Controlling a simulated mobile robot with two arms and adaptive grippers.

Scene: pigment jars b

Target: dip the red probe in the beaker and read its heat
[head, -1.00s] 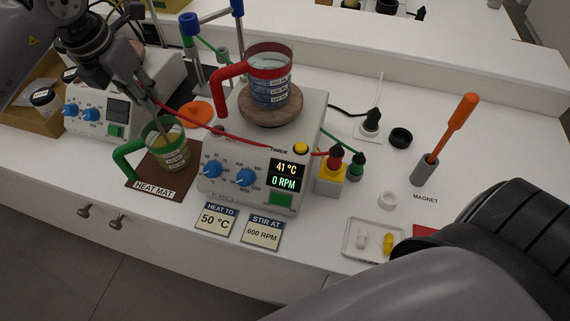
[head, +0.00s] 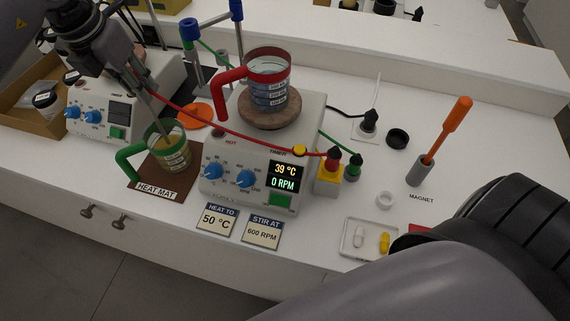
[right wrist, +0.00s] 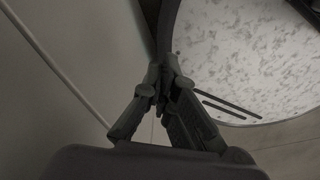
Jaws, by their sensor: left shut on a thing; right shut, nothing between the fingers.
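My left gripper (head: 138,72) is shut on the red probe (head: 151,104), at upper left in the head view. The probe's thin rod points down into the green-handled beaker (head: 172,158); its tip is hidden inside. That beaker stands on the brown heat mat (head: 150,190). The probe's red cable (head: 235,134) runs across the hotplate (head: 222,158) to a red plug (head: 333,156). A red-handled beaker (head: 270,82) with liquid stands on the hotplate's round top. The display (head: 285,177) reads 39 °C and 0 RPM. My right gripper (right wrist: 162,82) is shut and empty in the right wrist view.
Signs (head: 217,219) reading 50 °C and 600 RPM lie before the hotplate. A tray (head: 350,250) with white and yellow pieces lies at front right. An orange-handled magnet rod (head: 447,133) stands in a grey holder. A second device (head: 95,115) stands at left. My right arm covers the lower right.

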